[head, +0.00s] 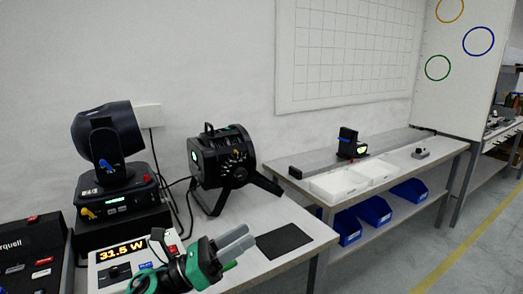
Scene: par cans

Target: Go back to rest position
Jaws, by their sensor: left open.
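My left gripper (236,240), green with grey fingers, reaches over the front of the near table (255,258). Its fingers are apart and hold nothing. It is in front of a black par can (222,160) that stands on its bracket on the table, and does not touch it. A dark flat mat (284,241) lies on the table to the right of the fingers. My right gripper is not in view.
A moving-head light (107,150) and a meter reading 31.5 W (122,252) stand at the left, with a black control box (35,250) at the edge. A farther bench (420,165) carries white trays (340,184); blue bins (374,211) sit below. Floor is free at right.

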